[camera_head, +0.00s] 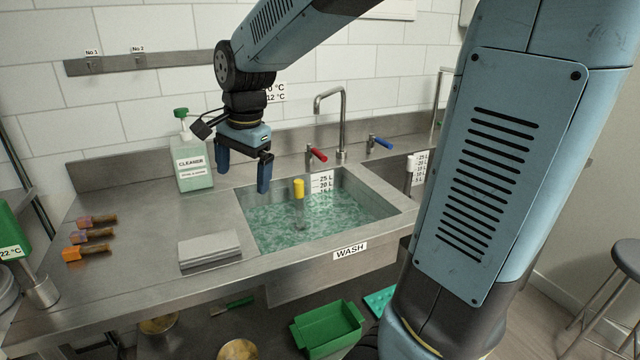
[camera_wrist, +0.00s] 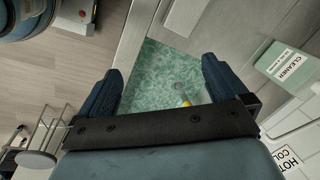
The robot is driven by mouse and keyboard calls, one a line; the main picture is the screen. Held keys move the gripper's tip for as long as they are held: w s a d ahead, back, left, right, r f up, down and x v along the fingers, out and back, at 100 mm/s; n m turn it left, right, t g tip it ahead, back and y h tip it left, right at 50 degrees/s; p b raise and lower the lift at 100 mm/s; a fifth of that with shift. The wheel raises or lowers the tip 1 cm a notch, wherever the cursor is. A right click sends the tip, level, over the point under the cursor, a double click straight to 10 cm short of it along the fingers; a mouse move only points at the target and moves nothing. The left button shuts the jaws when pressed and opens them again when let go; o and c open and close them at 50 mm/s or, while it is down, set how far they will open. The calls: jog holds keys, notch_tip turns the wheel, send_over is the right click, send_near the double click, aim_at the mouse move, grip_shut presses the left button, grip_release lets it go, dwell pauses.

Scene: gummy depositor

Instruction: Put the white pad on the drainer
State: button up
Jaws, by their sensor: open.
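My gripper (camera_head: 243,178) is open and empty, fingers pointing down, above the left part of the wash sink (camera_head: 402,208). In the wrist view my gripper (camera_wrist: 162,68) has its fingers apart with green, foamy water beyond. A flat pale grey-white stack (camera_head: 210,248) lies on the steel counter, front-left of the sink, below and apart from my gripper. It may hold the white pad; I cannot tell a separate pad in it. I cannot pick out the drainer for certain; part of a metal frame (camera_head: 442,85) shows at the right, partly hidden by my arm.
A cleaner bottle (camera_head: 193,165) stands left of my gripper. A faucet (camera_head: 343,120) and red and blue tap handles rise behind the sink. A yellow-topped object (camera_head: 299,188) stands in the water. Several brushes (camera_head: 90,238) lie at the counter's left. A green bin (camera_head: 328,326) is below.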

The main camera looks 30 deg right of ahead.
jog(key=s+d+r+n+t, duration=0.1)
jog(key=s+d+n, duration=0.3)
jog(key=s, duration=0.4)
jog(key=s+d+r+n+t+h, duration=0.1)
jog(key=s+d+n+t, duration=0.1)
jog(key=s+d+n, duration=0.3)
jog(key=s+n, duration=0.2)
jog(key=s, duration=0.2)
jog(key=shift+r+t, duration=0.3)
jog(key=shift+r, duration=0.05)
